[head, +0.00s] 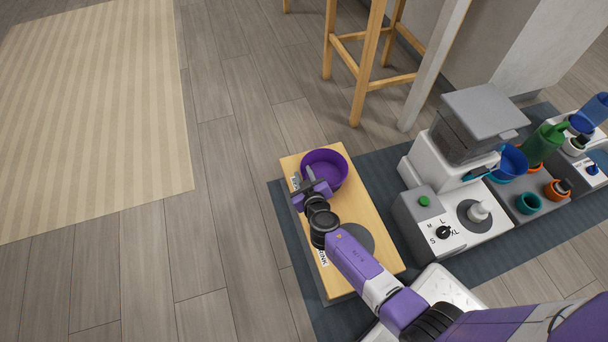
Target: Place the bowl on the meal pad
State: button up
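The purple bowl (337,163) is upright at the far end of a light wooden board with printed labels, which looks like the meal pad (378,257). The bowl appears to rest on the board, but its underside is hidden. A dark grey round spot (358,238) lies bare nearer to me on the board, close to a label ending in "INK". My gripper (316,181) is at the bowl's left, near rim, with a finger overlapping the rim in the picture. I cannot tell whether its fingers are closed on the rim.
A grey and white machine (440,205) with a size dial and a lidded hopper stands right of the board. Beyond it are trays with coloured cups and bottles (540,145). A wooden stool (365,60) stands behind. A striped rug (95,110) and open floor lie left.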

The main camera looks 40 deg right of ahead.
jog(key=shift+r, duration=0.1)
jog(key=shift+r+p, duration=0.2)
jog(key=shift+p, duration=0.15)
jog(key=s+a+r+y+p, duration=0.15)
jog(key=s+a+r, duration=0.3)
jog(key=s, duration=0.45)
jog(key=s+a+r+n+y, duration=0.1)
jog(key=s+a+r+y, duration=0.15)
jog(key=s+a, duration=0.4)
jog(key=s+a+r+y+p, duration=0.1)
jog(key=s+a+r, duration=0.25)
jog(key=s, duration=0.65)
jog(key=s+r+t, duration=0.1)
jog(key=s+r, duration=0.2)
jog(key=r, duration=0.4)
jog(key=s+r+t, duration=0.1)
jog(key=s+r, duration=0.2)
jog(key=r, duration=0.5)
jog(key=s+r+t+y, duration=0.1)
jog(key=s+r, duration=0.2)
jog(key=r, duration=0.4)
jog(key=shift+s+r+n, duration=0.15)
jog(key=shift+s+n, duration=0.1)
jog(key=shift+n, duration=0.05)
jog(key=shift+a, duration=0.1)
